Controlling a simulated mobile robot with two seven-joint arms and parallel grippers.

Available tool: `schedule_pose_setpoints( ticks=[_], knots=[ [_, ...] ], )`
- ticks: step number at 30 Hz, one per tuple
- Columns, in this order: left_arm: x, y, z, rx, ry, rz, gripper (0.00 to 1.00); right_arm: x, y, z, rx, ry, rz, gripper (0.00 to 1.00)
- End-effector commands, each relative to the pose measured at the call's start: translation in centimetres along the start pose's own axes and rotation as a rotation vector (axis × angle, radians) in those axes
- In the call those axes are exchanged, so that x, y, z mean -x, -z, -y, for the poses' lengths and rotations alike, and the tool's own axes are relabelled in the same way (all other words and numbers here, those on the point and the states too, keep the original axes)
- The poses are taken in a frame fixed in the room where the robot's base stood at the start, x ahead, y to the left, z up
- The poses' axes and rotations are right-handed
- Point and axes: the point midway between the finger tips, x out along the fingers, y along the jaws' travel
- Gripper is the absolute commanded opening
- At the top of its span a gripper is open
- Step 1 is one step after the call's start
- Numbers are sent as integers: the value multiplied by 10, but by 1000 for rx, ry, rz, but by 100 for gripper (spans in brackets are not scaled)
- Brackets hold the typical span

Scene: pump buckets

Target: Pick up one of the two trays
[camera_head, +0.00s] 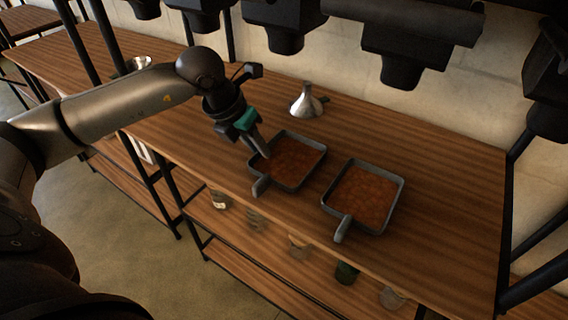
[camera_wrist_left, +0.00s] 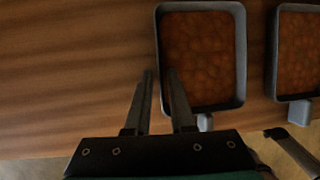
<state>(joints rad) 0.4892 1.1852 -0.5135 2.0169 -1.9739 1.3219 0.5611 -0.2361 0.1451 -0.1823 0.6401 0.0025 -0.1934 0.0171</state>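Two dark grey square trays with short handles and reddish-brown contents stand on a wooden shelf. The left tray (camera_head: 292,189) also shows in the left wrist view (camera_wrist_left: 241,55). The right tray (camera_head: 379,169) is partly cut off in the left wrist view (camera_wrist_left: 273,60). My left gripper (camera_head: 266,152) is at the far-left side of the left tray. In the left wrist view its fingers (camera_wrist_left: 160,72) are apart, with the left tray's side rim showing between the tips. I cannot tell whether they touch the rim.
A metal funnel (camera_head: 307,102) stands behind the trays on the wooden shelf (camera_head: 450,200). Dark dispensers (camera_head: 397,55) hang above. Several jars (camera_head: 346,272) stand on a lower shelf. Black posts (camera_head: 511,210) frame the right end. The shelf right of the trays is clear.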

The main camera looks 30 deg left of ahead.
Motion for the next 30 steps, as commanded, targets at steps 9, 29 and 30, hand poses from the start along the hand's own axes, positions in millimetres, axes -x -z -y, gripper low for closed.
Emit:
schedule_pose_setpoints(
  ticks=[9,29,30],
  knots=[
    [0,0,0,0,0,0,0,0,0,0,0,0,0,68],
    [0,0,0,0,0,-1,0,0,0,0,-1,0,-1,68],
    [0,0,0,0,0,-1,0,0,0,0,-1,-1,-1,68]
  ],
)
